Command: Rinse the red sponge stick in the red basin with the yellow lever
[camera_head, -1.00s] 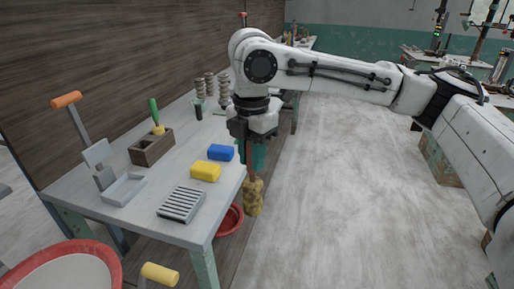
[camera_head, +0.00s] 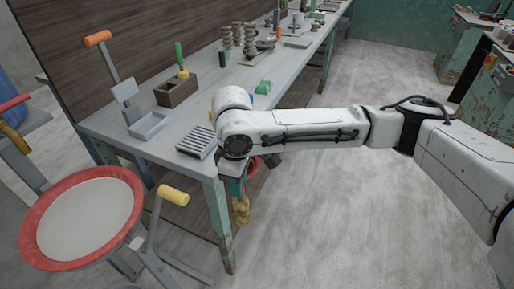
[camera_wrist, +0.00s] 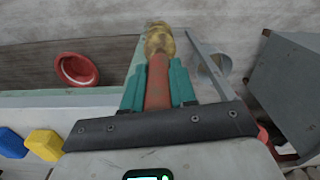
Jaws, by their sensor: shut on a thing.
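The sponge stick has a red handle (camera_wrist: 157,85) and a mottled yellow sponge end (camera_wrist: 160,38). My gripper (camera_wrist: 158,78) is shut on the red handle, with a teal finger on each side. In the head view the sponge end (camera_head: 241,211) hangs down beside the table's front corner; my arm hides most of my gripper (camera_head: 237,186). The red-rimmed basin (camera_head: 27,222) stands at the lower left, apart from my gripper. It holds a pale, flat surface. The yellow-ended lever (camera_head: 172,194) rises at its right side, between basin and table leg.
The table (camera_head: 165,158) bears a slotted grey rack (camera_head: 197,142), a tray with an orange-ended lever (camera_head: 98,38) and a wooden holder (camera_head: 177,90) with a green-handled stick. A red-ended lever (camera_head: 14,103) stands far left. A small red bowl (camera_wrist: 77,70) lies low beside the table.

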